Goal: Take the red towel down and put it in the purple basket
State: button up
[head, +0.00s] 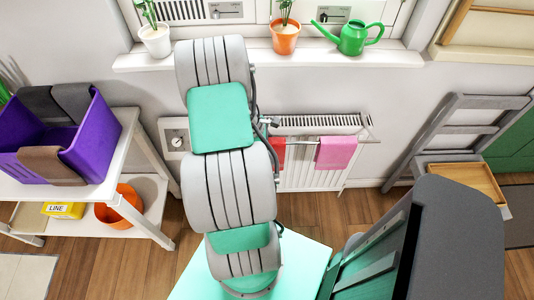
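The red towel (278,154) hangs over the rail in front of the white radiator in the head view. Its left part is hidden behind my arm. A pink towel (337,152) hangs on the same rail to its right, with a small gap between. The purple basket (92,140) stands on the white shelf unit at the left. Dark grey cloths lie over its back rim and a brown cloth over its front rim. I cannot tell whether my gripper touches the red towel.
The sill (400,57) holds a white pot (156,42), an orange pot (285,38) and a green watering can (350,38). A grey ladder (447,130) and a wooden tray (462,182) stand right. An orange bucket (119,207) is on the lower shelf. Floor before the radiator is clear.

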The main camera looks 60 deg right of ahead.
grip_shut()
dwell(0.4)
notch_tip(320, 180, up, 19)
jog(key=shift+f+p, duration=0.2)
jog(key=shift+p, duration=0.1)
dwell(0.4)
